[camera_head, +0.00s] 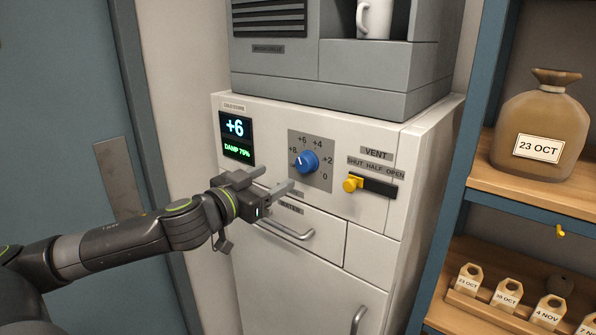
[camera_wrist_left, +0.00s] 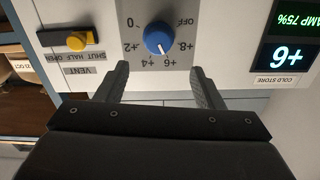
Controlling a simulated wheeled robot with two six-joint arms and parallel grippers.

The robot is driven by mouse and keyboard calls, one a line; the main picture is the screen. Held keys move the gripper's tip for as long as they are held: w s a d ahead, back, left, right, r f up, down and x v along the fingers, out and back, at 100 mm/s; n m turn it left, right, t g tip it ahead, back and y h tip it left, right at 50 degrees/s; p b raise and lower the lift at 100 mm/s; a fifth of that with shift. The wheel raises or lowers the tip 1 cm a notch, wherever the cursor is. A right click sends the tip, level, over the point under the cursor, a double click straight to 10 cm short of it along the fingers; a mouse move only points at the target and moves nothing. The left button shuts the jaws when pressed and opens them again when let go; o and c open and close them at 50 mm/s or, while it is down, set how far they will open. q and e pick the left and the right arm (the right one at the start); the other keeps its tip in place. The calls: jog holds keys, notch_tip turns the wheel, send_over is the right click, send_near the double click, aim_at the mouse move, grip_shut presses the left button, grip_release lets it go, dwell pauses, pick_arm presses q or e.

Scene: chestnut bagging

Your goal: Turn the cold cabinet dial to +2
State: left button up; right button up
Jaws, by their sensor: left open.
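The cold cabinet dial is a blue knob (camera_head: 309,162) on a grey scale plate on the white cabinet front. It also shows in the left wrist view (camera_wrist_left: 158,36), upside down, with its white pointer towards +6. The display (camera_head: 236,135) reads +6 and DAMP 75%. My left gripper (camera_head: 273,180) is open and empty, in front of the panel, below and left of the knob. In the left wrist view its two fingers (camera_wrist_left: 160,78) stand apart on either side of the knob's line, short of it. My right gripper is not in view.
A yellow vent lever (camera_head: 352,183) on a black slot sits right of the dial, at the SHUT end. A drawer handle (camera_head: 287,230) lies below my gripper. A grey machine with a white mug (camera_head: 374,18) stands on top. Shelves with a brown sack (camera_head: 540,125) stand at right.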

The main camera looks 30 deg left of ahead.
aim_at(302, 164)
pick_arm(q)
jog(key=w, duration=0.2)
jog(key=w+p, duration=0.1)
jog(key=w, duration=0.4)
jog(key=shift+w+d+r, duration=0.1)
jog(key=shift+w+d, duration=0.05)
jog(key=shift+d, duration=0.2)
jog(key=shift+w+d+p, duration=0.1)
jog(key=shift+w+p, duration=0.35)
jog(key=shift+w, duration=0.55)
jog(key=c, duration=0.9)
jog(key=shift+c, duration=0.2)
